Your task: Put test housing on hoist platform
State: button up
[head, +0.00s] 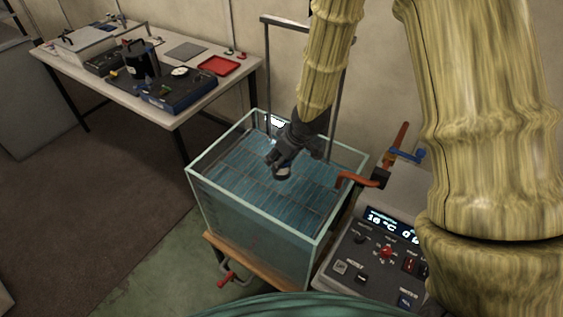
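My gripper (277,168) points down over a clear-walled tank (255,252) at the middle of the head view. Its dark fingers look spread apart, with a small pale-blue patch near the tips; no housing shows between them. A slatted grid, apparently the hoist platform (232,168), lies inside the tank, seen through bluish water. A tall metal frame (267,60) rises at the tank's back. No housing shows on the visible part of the platform. A dark upright cylinder (136,58) on the bench may be the test housing; I cannot tell for sure.
The bench (205,98) at the back left holds dark equipment (180,88), a red tray (220,65) and a grey plate (184,52). A control panel (375,252) and an orange crank (360,181) stand right of the tank.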

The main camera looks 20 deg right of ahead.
jog(key=shift+f+p, duration=0.65)
jog(key=shift+f, duration=1.05)
jog(key=shift+f, duration=0.1)
jog(key=o, duration=1.4)
jog(key=shift+c, duration=0.2)
jog(key=b+v, duration=0.1)
jog(key=v, duration=1.1)
jog(key=shift+b, duration=0.4)
